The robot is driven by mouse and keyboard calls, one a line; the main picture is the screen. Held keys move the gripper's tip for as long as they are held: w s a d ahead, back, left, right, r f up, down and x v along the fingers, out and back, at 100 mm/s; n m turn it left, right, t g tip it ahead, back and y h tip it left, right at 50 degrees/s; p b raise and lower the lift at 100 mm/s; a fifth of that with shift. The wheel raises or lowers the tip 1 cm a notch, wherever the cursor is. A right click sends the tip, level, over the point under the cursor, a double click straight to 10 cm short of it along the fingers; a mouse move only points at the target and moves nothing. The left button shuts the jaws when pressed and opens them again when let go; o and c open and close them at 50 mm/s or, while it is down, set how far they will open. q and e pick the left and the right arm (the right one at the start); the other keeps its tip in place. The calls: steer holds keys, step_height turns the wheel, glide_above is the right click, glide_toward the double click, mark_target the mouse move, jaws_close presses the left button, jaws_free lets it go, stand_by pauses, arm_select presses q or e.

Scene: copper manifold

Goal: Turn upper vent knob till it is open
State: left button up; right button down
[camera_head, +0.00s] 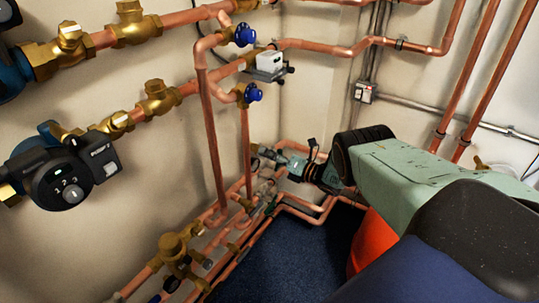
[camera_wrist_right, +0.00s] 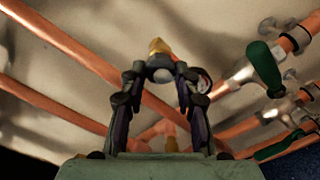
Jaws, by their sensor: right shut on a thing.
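My right gripper (camera_head: 268,154) reaches in from the right, low by the corner pipes in the head view. A brass fitting (camera_wrist_right: 158,46) shows just beyond the fingertips. I cannot tell from the picture how far the knob is turned. My left gripper is not in view.
Copper pipes (camera_head: 213,150) run close around the gripper. Blue valve handles (camera_head: 244,35) are higher up the wall. A black pump (camera_head: 65,182) is at left. Green lever handles (camera_wrist_right: 264,66) are right of the fingers in the wrist view. The dark blue floor (camera_head: 285,262) is open.

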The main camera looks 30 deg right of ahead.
steer(key=shift+w+r, duration=0.15)
steer(key=shift+r, duration=0.15)
steer(key=c, duration=1.4)
jaws_free()
steer(key=o, duration=0.4)
steer(key=shift+f, duration=0.2)
steer(key=v, duration=1.2)
steer(key=shift+d, duration=0.1)
